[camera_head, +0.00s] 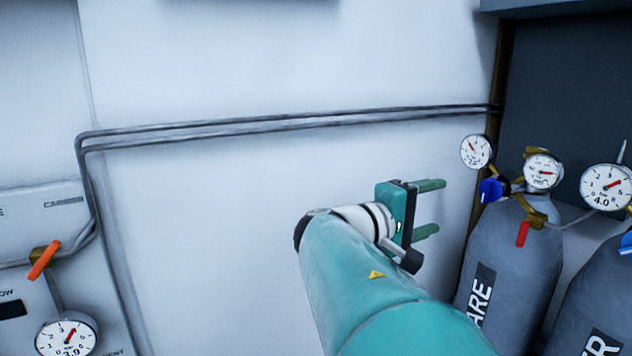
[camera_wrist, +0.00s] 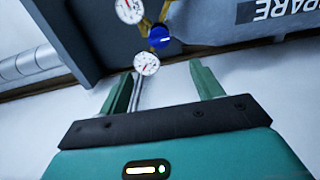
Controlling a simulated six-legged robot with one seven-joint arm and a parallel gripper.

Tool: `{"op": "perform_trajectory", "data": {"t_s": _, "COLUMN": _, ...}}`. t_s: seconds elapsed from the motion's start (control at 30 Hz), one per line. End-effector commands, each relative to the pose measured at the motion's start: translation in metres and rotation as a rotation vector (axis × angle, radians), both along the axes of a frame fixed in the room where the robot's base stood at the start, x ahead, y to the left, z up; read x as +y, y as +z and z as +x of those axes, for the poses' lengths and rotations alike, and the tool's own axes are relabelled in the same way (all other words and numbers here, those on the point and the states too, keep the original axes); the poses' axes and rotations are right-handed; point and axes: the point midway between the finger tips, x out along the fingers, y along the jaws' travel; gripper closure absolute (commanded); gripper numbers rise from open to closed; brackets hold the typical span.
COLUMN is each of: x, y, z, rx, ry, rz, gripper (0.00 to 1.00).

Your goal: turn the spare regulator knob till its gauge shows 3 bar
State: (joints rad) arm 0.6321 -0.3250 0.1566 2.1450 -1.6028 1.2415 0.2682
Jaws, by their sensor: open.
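The spare cylinder (camera_head: 512,262) is grey, with a dark label partly cut off in the head view. Its regulator has a blue knob (camera_head: 490,190), also visible in the wrist view (camera_wrist: 159,37). Two round white gauges sit by the knob, a left gauge (camera_head: 476,151) and a right gauge (camera_head: 542,171); their readings are too small to tell. My gripper (camera_head: 438,208) is open and empty, left of the knob and apart from it, its fingers pointing right. In the wrist view, the left gauge (camera_wrist: 146,64) shows between the fingers, with the knob beyond.
A red lever (camera_head: 522,234) hangs on the spare cylinder's valve. Another grey cylinder (camera_head: 610,290) stands at right, with a gauge (camera_head: 606,187) marked 4.0. A wall panel at left has an orange lever (camera_head: 44,260) and a gauge (camera_head: 67,336) marked 3.9. Thin pipes (camera_head: 290,122) cross the pale wall.

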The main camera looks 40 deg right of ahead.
Motion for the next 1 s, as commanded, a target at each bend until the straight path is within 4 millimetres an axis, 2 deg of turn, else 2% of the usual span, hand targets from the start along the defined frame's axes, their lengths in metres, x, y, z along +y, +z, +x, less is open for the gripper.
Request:
{"op": "perform_trajectory", "data": {"t_s": 0.17, "x": -0.018, "y": 0.001, "z": -0.004, "rx": 0.004, "ry": -0.008, "rz": -0.005, "gripper": 0.35}}
{"op": "perform_trajectory", "data": {"t_s": 0.7, "x": -0.117, "y": 0.000, "z": -0.019, "rx": 0.003, "ry": -0.003, "rz": -0.002, "gripper": 0.35}}
{"op": "perform_trajectory", "data": {"t_s": 0.83, "x": -0.130, "y": 0.001, "z": -0.021, "rx": 0.004, "ry": -0.002, "rz": -0.004, "gripper": 0.35}}
{"op": "perform_trajectory", "data": {"t_s": 1.0, "x": -0.136, "y": 0.001, "z": -0.022, "rx": 0.003, "ry": -0.001, "rz": -0.004, "gripper": 0.35}}
